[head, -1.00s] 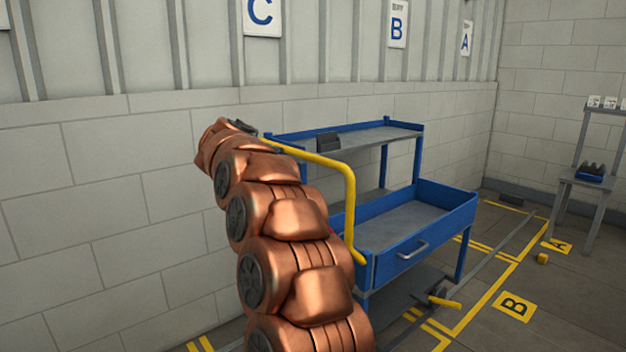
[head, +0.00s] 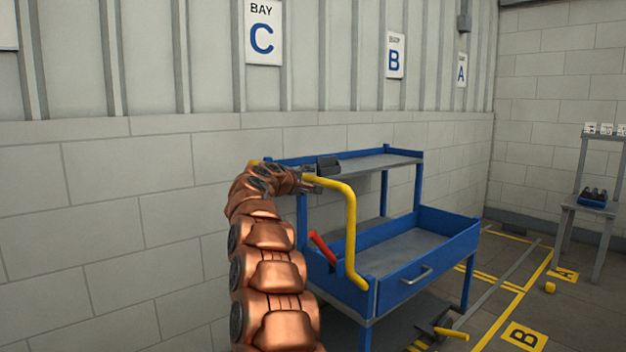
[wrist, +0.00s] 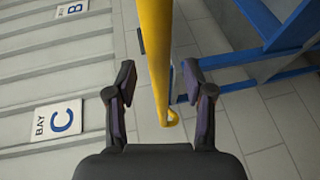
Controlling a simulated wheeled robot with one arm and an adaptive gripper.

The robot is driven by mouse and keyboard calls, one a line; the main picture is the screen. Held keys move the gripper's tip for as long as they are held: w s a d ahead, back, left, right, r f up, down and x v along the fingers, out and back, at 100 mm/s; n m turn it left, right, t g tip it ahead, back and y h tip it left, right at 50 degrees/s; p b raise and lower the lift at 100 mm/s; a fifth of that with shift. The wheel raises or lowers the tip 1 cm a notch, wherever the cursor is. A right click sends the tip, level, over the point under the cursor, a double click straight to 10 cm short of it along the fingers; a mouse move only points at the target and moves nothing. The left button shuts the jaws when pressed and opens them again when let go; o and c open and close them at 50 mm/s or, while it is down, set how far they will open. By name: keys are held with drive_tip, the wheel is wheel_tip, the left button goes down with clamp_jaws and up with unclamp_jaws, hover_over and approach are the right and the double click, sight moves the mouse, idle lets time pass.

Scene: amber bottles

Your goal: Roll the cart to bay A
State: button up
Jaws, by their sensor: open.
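The blue cart (head: 425,271) stands by the wall, with an upper shelf, a tray and a lower deck. Its yellow handle (head: 350,235) bends down at the near left end; the handle also shows in the wrist view (wrist: 157,50). My gripper (head: 306,181) is at the handle's upper bar. In the wrist view my gripper (wrist: 158,82) is open, with the yellow bar running between its fingers in the picture; I cannot tell whether they touch it. The bay A sign (head: 461,70) is on the far right of the wall, and a yellow floor plate A (head: 563,274) lies right of the cart.
A red lever (head: 321,247) is at the cart's near end and a yellow pedal (head: 450,333) low down. Signs C (head: 263,35) and B (head: 396,54) hang left of A. Floor plate B (head: 524,336) and a small yellow block (head: 550,287) lie right. A grey stand (head: 590,212) holds bottles.

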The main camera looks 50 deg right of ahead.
sight(311, 180)
drive_tip(key=shift+p+x, duration=0.85)
drive_tip(key=shift+x, duration=1.1)
clamp_jaws()
